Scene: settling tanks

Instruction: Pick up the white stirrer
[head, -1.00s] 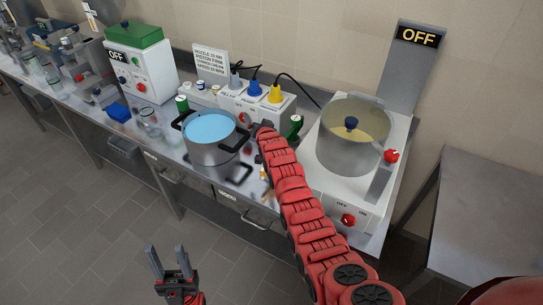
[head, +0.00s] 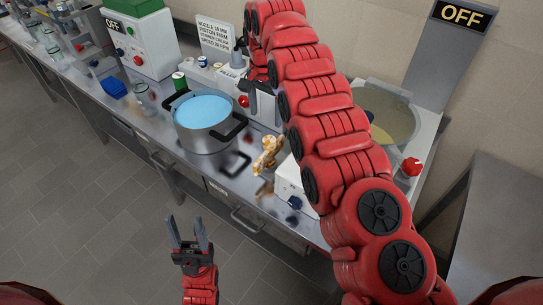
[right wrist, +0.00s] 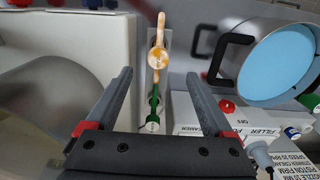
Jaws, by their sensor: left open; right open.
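I cannot make out a plainly white stirrer. A tan, spoon-like piece (head: 268,155) stands on the steel bench, right of the pot. In the right wrist view this tan piece (right wrist: 158,58) lies ahead, between the lines of my fingers. My left gripper (head: 186,222) is open and empty over the floor, in front of the bench.
A pot of blue liquid (head: 203,145) stands left of the tan piece. The filler box (right wrist: 205,118) is close to my right gripper. A sign (head: 216,40) stands behind.

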